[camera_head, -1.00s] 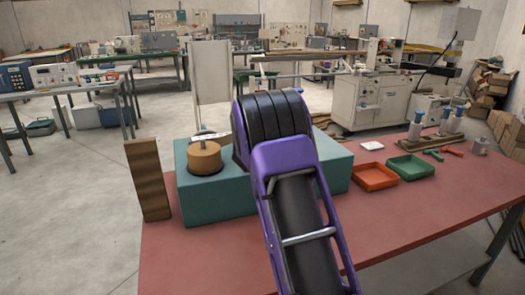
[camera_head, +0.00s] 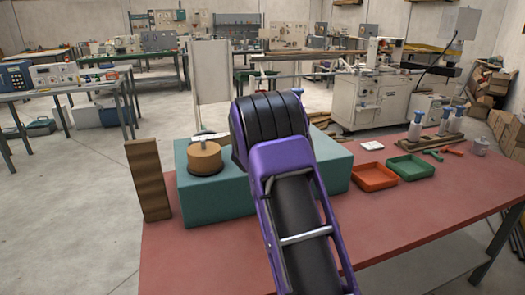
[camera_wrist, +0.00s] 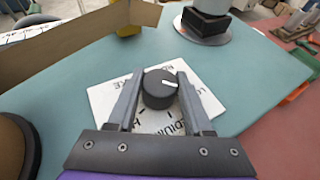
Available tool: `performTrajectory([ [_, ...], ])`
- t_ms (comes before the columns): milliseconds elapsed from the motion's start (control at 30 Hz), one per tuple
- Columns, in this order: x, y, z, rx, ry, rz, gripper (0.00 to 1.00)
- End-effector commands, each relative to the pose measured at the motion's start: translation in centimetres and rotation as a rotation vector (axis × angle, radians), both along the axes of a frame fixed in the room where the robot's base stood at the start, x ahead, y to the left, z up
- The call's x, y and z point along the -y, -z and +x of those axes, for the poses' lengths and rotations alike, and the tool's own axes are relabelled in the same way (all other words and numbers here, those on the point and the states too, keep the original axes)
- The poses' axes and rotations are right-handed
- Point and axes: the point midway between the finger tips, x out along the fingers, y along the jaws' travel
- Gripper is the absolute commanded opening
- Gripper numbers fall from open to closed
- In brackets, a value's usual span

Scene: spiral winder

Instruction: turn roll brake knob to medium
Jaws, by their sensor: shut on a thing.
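The roll brake knob (camera_wrist: 158,92) is round and black with a white pointer line, on a white label plate (camera_wrist: 108,100) on the teal housing (camera_wrist: 75,75). The pointer lies toward the right in the wrist view. The word MEDIUM is partly readable below and right of the knob; other lettering is partly covered by the fingers. My gripper (camera_wrist: 160,80) is shut on the knob, one finger on each side. In the head view my purple arm hides the gripper and knob; the teal housing (camera_head: 222,204) shows on both sides of it.
A tan roll (camera_head: 204,158) sits on the housing left of my arm. A wooden block (camera_head: 148,180) stands at its left end. An orange tray (camera_head: 375,187) and green tray (camera_head: 411,177) lie to the right. The red tabletop (camera_head: 410,215) is clear in front.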

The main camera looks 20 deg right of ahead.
Motion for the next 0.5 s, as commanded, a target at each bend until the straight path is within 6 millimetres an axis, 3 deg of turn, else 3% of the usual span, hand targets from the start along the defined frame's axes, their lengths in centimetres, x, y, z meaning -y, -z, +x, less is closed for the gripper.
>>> performTrajectory([
  [500, -0.25, -0.02, 0.11, -0.001, 0.278, 0.001, 0.0],
])
